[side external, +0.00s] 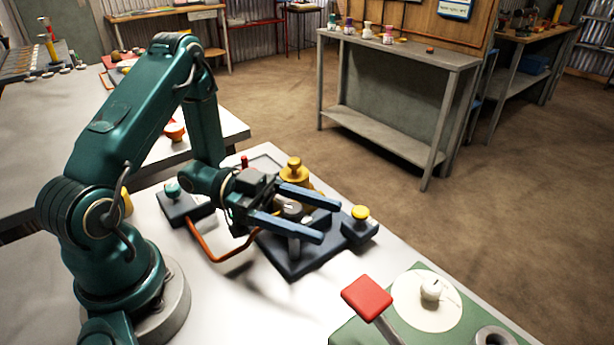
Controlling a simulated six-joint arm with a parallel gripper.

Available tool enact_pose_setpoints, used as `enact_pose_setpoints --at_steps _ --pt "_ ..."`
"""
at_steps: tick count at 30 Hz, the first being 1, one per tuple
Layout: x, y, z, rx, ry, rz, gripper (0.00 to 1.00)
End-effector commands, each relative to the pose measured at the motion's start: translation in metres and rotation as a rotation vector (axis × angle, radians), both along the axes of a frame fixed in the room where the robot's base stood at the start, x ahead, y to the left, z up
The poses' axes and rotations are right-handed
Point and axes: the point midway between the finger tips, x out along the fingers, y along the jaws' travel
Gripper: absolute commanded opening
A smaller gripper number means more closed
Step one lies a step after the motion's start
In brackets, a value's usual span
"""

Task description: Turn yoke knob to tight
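A grey round knob (290,209) with a pale mark on top stands over a dark base plate (292,266) in the side external view. I take it to be the yoke knob; its label and setting are too small to read. My gripper (327,221) is open, with its two long blue fingers apart and level. In this view the knob shows between the fingers, nearer the palm than the tips. I cannot tell whether either finger touches it. The fingers hide part of the fitting below. A brass fitting (296,172) stands just behind the far finger.
A yellow button on a dark box (360,213) is right of the fingertips. A teal-knobbed box (184,206) and orange pipe (213,256) are left. In front are a red-topped lever (367,298) and a white knob (431,288) on a green panel.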

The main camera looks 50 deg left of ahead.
Motion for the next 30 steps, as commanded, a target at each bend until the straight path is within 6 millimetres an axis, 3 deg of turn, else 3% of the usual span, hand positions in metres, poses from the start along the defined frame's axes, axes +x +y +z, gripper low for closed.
enact_pose_setpoints --at_steps 11,23,30 --pt "0.0 0.0 0.002 0.001 -0.002 0.001 0.69" --pt "0.0 0.0 0.043 0.004 -0.007 0.001 0.69" --pt "-0.007 0.05 0.07 0.008 -0.007 0.01 0.69"
